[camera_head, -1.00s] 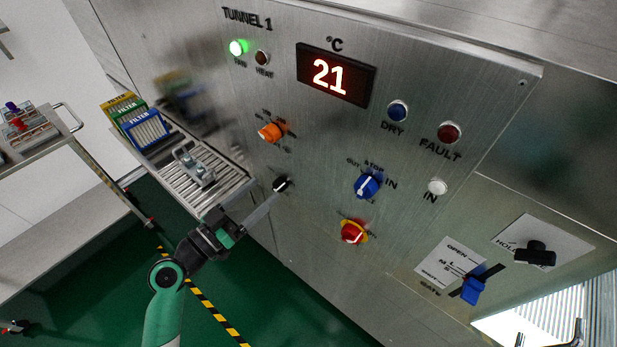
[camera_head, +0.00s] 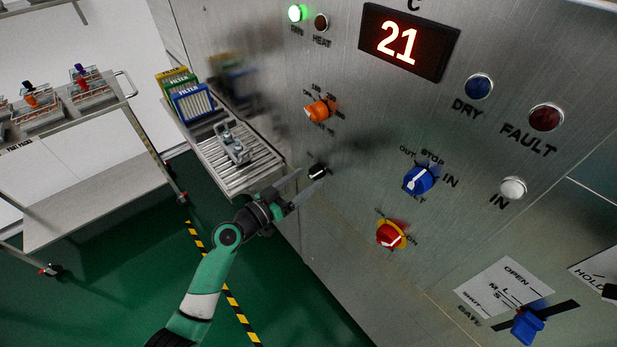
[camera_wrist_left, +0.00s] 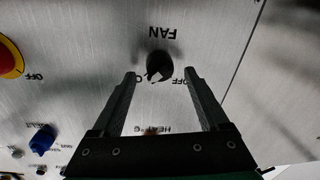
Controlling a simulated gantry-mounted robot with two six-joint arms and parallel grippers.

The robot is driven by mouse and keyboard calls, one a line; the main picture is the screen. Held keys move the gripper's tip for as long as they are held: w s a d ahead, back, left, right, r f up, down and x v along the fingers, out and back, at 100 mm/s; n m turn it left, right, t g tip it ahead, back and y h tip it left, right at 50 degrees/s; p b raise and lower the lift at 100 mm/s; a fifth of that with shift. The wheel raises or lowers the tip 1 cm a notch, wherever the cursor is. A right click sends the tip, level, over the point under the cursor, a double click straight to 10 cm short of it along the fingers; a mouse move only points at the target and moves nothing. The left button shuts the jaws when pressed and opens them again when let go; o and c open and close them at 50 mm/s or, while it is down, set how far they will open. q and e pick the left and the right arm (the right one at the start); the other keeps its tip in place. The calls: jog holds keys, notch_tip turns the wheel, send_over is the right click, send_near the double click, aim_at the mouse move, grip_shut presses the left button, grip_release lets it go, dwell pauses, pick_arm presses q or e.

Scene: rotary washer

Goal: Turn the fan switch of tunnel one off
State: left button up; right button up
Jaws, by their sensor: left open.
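The black fan switch (camera_head: 318,172) is a small knob low on the left of the steel panel. In the left wrist view the knob (camera_wrist_left: 159,66) sits beside the word FAN, which appears upside down, and its white mark slants toward the lower left, away from OFF. My left gripper (camera_head: 313,177) is open, with its fingers pointing at the panel. In the wrist view the left gripper's fingertips (camera_wrist_left: 160,75) lie one on each side of the knob; contact is not visible. The green lamp (camera_head: 297,13) at the top is lit. My right gripper is not in view.
An orange knob (camera_head: 320,110) is above the fan switch. A blue knob (camera_head: 420,180) and a red-and-yellow switch (camera_head: 391,235) are to its right. A roller conveyor (camera_head: 250,178) with filter boxes (camera_head: 193,102) is left of the panel. A cart stands farther left.

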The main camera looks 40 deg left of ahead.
pick_arm(q)
jog(key=shift+w, duration=1)
grip_shut()
